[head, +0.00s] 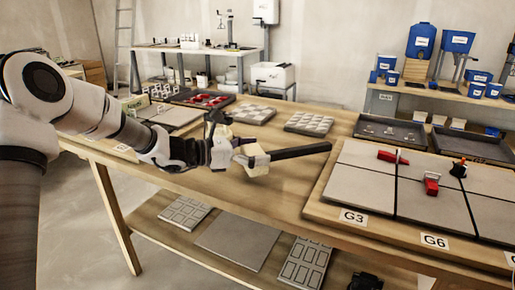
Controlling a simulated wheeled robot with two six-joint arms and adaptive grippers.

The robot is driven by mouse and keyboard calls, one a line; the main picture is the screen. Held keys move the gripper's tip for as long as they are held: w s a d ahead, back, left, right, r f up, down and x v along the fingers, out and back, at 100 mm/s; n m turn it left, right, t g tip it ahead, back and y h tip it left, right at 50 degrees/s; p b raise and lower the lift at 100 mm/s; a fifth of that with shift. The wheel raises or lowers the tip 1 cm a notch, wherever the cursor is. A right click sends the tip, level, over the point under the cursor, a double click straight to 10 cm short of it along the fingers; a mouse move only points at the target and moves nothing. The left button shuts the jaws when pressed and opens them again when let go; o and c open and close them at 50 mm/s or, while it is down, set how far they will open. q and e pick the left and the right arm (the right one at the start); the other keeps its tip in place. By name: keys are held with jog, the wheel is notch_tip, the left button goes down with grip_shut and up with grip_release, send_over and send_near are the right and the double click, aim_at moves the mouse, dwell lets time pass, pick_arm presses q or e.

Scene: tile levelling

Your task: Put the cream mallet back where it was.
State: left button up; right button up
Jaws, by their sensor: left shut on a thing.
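The cream mallet has a cream head (253,160) and a dark handle (300,151) that points right. My left gripper (236,152) comes in from the left and is shut on the mallet at its head end. It holds the mallet over the front part of the wooden workbench (275,190), left of the tile board. The fingertips are small and partly hidden, so their exact grip is hard to see. My right gripper is not in view.
A board of grey tiles (355,180) with labels G3 and G6 carries red clamp-like tools (432,184). Checkered tile sheets (308,123), a red-filled tray (203,99) and a dark tray (390,131) stand behind. Bare bench lies between the mallet and the board.

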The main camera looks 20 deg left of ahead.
pick_arm(q)
jog(key=shift+f, duration=0.7)
jog(key=shift+f+b, duration=0.4)
jog(key=shift+b, duration=0.15)
jog(key=o, duration=1.4)
jog(key=shift+s+r, duration=0.1)
jog(key=shift+a, duration=0.1)
